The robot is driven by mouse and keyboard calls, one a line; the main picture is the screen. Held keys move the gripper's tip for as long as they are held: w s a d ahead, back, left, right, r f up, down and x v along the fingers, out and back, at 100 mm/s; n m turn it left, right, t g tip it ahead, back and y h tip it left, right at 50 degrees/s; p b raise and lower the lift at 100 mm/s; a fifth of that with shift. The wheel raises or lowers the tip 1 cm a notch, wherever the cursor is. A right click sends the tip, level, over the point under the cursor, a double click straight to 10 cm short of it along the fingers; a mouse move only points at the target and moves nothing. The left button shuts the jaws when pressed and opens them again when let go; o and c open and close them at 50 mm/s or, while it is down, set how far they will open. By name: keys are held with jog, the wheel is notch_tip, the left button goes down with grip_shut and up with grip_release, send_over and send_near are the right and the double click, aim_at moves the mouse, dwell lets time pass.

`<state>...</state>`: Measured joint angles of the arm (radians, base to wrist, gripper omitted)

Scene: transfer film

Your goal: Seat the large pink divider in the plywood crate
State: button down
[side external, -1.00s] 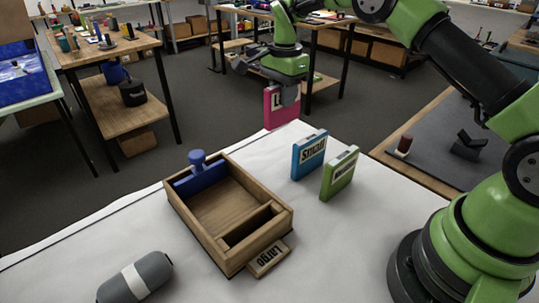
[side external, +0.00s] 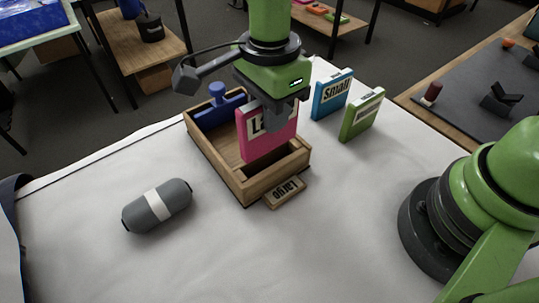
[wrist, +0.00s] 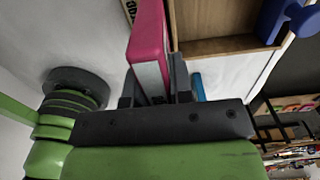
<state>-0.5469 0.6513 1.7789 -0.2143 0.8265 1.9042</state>
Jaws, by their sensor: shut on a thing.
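The large pink divider (side external: 258,138) is upright in my gripper (side external: 281,118), its label partly hidden by a finger. In the side view it overlaps the near part of the plywood crate (side external: 222,170); I cannot tell whether its lower edge is above the rim or inside a slot. In the wrist view the pink divider (wrist: 148,45) is between the two fingers of my gripper (wrist: 156,90), with part of the crate (wrist: 225,45) beyond it. A wooden tag reading "Largo" (side external: 285,191) is at the crate's near end.
A blue knobbed piece (side external: 217,98) sits at the crate's far end. A blue "Small" divider (side external: 332,93) and a green divider (side external: 362,115) stand upright to the right. A grey capsule with a white band (side external: 157,205) lies at the left. The white table is clear in front.

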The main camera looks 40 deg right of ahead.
aim_at(269, 146)
notch_tip(269, 146, down, 7)
jog(key=shift+f, duration=0.2)
dwell(0.3)
jog(key=shift+f, duration=0.2)
jog(key=c, duration=1)
grip_release()
jog(key=shift+r, duration=0.15)
